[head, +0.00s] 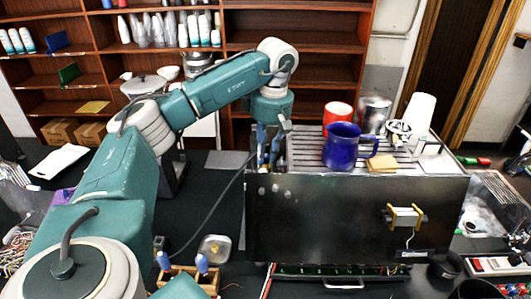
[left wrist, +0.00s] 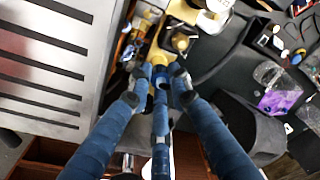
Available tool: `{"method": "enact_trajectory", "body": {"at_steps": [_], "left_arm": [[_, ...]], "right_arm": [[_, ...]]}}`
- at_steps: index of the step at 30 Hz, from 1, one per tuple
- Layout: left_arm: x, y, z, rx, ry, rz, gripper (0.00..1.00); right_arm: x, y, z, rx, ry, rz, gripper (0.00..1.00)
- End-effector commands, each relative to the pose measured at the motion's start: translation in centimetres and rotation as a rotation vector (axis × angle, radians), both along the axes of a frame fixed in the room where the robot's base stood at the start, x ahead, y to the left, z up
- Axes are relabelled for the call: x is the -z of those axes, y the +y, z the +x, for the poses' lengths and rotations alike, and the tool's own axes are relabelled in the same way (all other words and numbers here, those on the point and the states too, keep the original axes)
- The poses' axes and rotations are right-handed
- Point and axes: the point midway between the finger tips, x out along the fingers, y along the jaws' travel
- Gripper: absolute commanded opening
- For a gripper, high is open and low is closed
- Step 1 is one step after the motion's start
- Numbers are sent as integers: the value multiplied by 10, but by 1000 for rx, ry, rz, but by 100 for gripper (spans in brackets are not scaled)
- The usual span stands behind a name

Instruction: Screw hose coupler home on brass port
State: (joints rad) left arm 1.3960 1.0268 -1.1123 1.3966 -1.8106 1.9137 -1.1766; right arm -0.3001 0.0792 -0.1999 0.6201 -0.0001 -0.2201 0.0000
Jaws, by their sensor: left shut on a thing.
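My left gripper (head: 270,150) reaches down at the left side of the brewer, its fingers close to the machine's upper left edge. In the left wrist view its blue fingers (left wrist: 159,82) close around a small part with a blue rim, which looks like the hose coupler (left wrist: 160,74). Yellow brass-coloured metal, which looks like the brass port (left wrist: 159,60), shows directly beyond it, in line with it. The fingers hide most of the coupler, and I cannot tell how far it sits on the port. A dark hose (head: 212,208) runs down left from the gripper. My right gripper is not in view.
Blue-handled tools (head: 202,263) stand in front at the left. Shelves (head: 320,43) rise behind.

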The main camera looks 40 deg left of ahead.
Motion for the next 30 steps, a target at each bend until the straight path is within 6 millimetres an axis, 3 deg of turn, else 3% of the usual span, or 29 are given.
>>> {"method": "enact_trajectory", "body": {"at_steps": [4,14,22,29,30], "left_arm": [[-2,1,1,154,-7,1,0],[-3,1,1,205,-10,1,0],[-4,1,0,538,-12,3,0],[-4,1,1,577,-14,3,0],[-5,1,1,576,-14,3,21]], "right_arm": [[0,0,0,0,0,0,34],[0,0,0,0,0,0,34],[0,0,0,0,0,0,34],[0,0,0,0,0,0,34],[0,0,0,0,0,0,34]]}}
